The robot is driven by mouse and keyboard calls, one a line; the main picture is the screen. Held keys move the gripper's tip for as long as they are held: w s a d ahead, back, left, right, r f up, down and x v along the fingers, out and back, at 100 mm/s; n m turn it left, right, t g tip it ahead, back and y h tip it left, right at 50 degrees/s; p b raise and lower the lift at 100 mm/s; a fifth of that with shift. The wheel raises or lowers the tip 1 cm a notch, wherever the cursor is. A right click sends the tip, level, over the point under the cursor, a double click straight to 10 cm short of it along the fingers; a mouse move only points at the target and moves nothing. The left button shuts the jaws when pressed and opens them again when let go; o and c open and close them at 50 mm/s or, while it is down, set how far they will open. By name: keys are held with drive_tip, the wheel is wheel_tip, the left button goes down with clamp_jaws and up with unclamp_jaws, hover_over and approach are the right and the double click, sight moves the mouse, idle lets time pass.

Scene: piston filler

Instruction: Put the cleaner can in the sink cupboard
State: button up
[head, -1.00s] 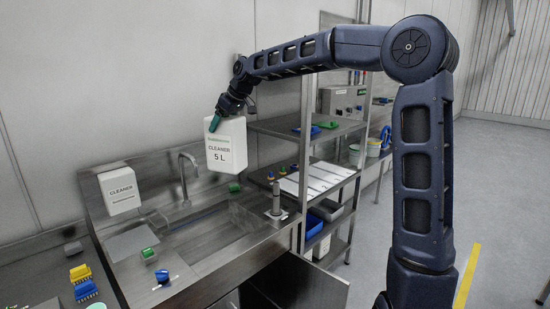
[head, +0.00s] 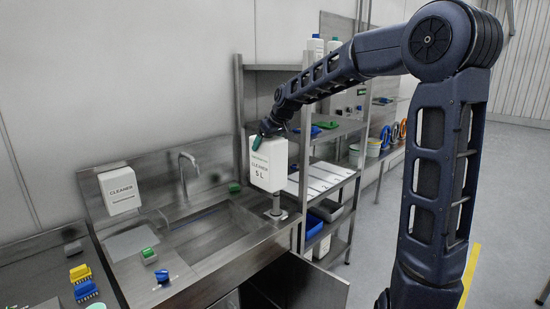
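The cleaner can (head: 268,164) is a white box-shaped canister labelled "CLEANER 5 L". It hangs upright in front of the shelf rack, above the right end of the sink counter. My gripper (head: 258,139) is at the can's top and carries it; the fingers are mostly hidden, with a green part showing at the handle. The sink cupboard is below the counter; its steel door (head: 312,286) stands open at the front right. Only a dark strip of the cupboard inside (head: 258,298) shows at the bottom edge.
The sink basin (head: 212,229) with its tap (head: 188,172) lies left of the can. A grey upright cylinder (head: 276,205) stands on the counter just under the can. A wall dispenser (head: 120,190) and brushes (head: 84,282) are at left. The shelf rack (head: 338,178) is behind; floor at right is clear.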

drive_tip(key=w+d+f+m+t+h, duration=0.1)
drive_tip(key=w+d+f+m+h, duration=0.3)
drive_tip(key=d+f, duration=0.95)
drive_tip(key=w+d+f+m+t+h, duration=0.15)
drive_tip(key=w+d+f+m, duration=0.45)
drive_tip(key=d+f, duration=0.75)
drive_tip(key=w+d+f+n, duration=0.1)
drive_tip(key=d+f, duration=0.2)
drive_tip(key=f, duration=1.2)
drive_tip(key=shift+w+y, duration=0.25)
drive_tip(key=shift+y, duration=0.1)
idle(0.6)
drive_tip(key=shift+d+g, duration=0.2)
drive_tip(key=shift+g, duration=0.05)
